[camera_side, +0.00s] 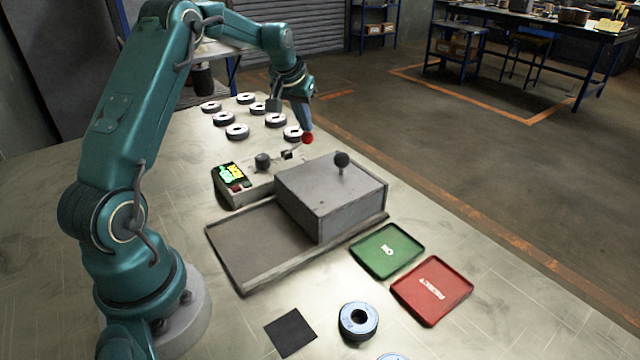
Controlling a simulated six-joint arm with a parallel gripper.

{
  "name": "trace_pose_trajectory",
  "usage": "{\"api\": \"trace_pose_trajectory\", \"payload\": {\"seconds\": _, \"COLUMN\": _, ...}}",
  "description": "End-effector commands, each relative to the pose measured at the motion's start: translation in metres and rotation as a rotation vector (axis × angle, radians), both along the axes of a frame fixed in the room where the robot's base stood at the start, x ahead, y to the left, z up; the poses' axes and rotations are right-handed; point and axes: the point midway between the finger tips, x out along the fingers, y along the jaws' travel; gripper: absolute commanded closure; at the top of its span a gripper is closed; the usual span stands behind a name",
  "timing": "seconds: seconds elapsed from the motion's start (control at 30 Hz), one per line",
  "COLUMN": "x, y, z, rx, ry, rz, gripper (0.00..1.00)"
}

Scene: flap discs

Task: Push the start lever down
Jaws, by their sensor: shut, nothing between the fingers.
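A small tester (246,185) with a lit yellow-green display stands mid-table, behind the grey box. A red ball knob (307,139) shows at its far right end; I take it to be the start lever's end, and its arm is mostly hidden behind the grey box. A black knob (262,160) stands on top of the tester. My gripper (306,128) points down with its fingers shut and empty, its tips right above the red knob. I cannot tell if they touch it.
A grey box (330,196) with a black ball knob sits on a railed base (240,270). Several flap discs (237,131) lie behind. A green tray (404,262), a red tray (416,309), a black square (290,333) and a disc (358,320) lie in front.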

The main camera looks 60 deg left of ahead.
Motion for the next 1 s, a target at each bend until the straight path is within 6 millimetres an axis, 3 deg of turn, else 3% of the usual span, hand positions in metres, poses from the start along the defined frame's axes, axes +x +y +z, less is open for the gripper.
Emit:
{"api": "trace_pose_trajectory", "payload": {"seconds": 0.63, "x": 0.001, "y": 0.0, "z": 0.075, "rx": 0.002, "ry": -0.005, "rz": 0.001, "gripper": 1.0}}
{"api": "trace_pose_trajectory", "payload": {"seconds": 1.0, "x": 0.0, "y": 0.0, "z": 0.083, "rx": 0.0, "ry": 0.0, "rz": 0.001, "gripper": 1.0}}
